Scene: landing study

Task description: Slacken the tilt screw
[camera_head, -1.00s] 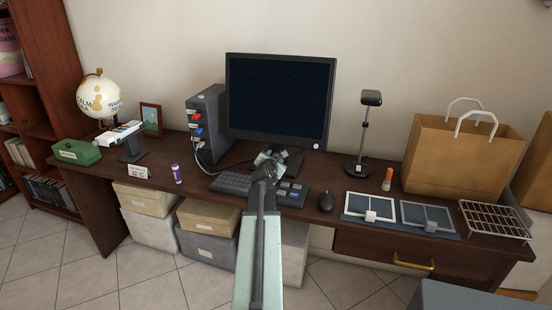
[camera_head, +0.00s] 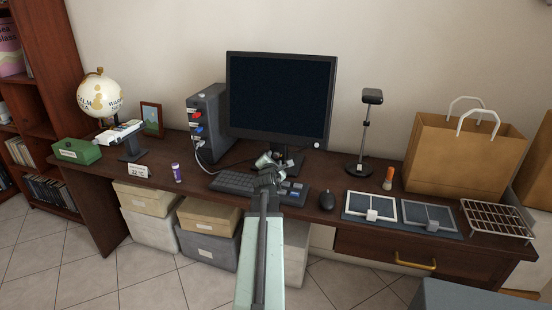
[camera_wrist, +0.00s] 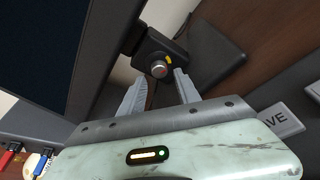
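The tilt screw (camera_wrist: 158,69) shows in the wrist view as a round, silvery-ended knob on a dark bracket (camera_wrist: 165,50) beside the monitor's lower edge. A yellow mark lies just above it. My gripper (camera_wrist: 160,85) is open, with one pale finger to each side of the screw; I cannot tell whether either finger touches it. In the head view my gripper (camera_head: 268,163) is just in front of the monitor stand (camera_head: 290,160), below the black monitor (camera_head: 281,98). The screw cannot be made out there.
A keyboard (camera_head: 232,183) and a keypad (camera_head: 291,194) lie under my arm. A computer tower (camera_head: 208,122) stands left of the monitor. A mouse (camera_head: 326,201), a stand with a dark head (camera_head: 371,97) and a paper bag (camera_head: 460,155) are to the right.

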